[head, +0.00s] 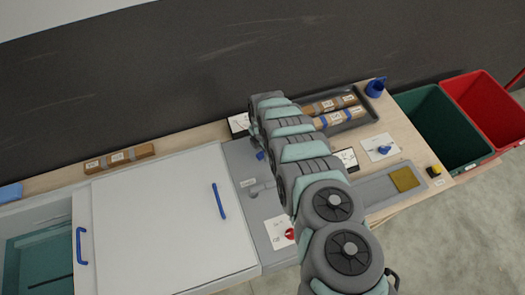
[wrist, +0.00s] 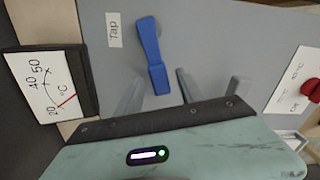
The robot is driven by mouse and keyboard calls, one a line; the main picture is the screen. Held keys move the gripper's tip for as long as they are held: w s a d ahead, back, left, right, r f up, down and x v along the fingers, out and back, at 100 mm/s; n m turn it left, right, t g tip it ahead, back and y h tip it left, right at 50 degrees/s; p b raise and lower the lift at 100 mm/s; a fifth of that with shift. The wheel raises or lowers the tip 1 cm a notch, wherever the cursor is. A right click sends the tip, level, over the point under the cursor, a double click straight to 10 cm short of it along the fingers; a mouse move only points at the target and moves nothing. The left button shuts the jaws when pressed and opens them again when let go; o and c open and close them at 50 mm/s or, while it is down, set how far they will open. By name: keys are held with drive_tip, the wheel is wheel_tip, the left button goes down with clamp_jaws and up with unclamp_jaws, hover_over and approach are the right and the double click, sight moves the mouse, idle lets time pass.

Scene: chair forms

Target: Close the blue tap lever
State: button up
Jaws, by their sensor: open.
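The blue tap lever (wrist: 152,55) stands out on the grey panel in the wrist view, beside a white "Tap" label (wrist: 114,30). In the head view only a small blue part of the lever (head: 261,155) shows at the left edge of my arm. My gripper (wrist: 182,92) is open and empty, with its grey fingers close to the lever's lower end. Whether a finger touches the lever I cannot tell. In the head view my gripper is hidden behind the arm.
A temperature dial (wrist: 50,90) stands left of the lever, and a red knob (wrist: 313,90) is at the right. In the head view, a white lid with a blue handle (head: 219,201) lies left. A tray with brown boxes (head: 340,118) and green bin (head: 440,125) are right.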

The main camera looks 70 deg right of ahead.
clamp_jaws()
idle(0.4)
idle(0.9)
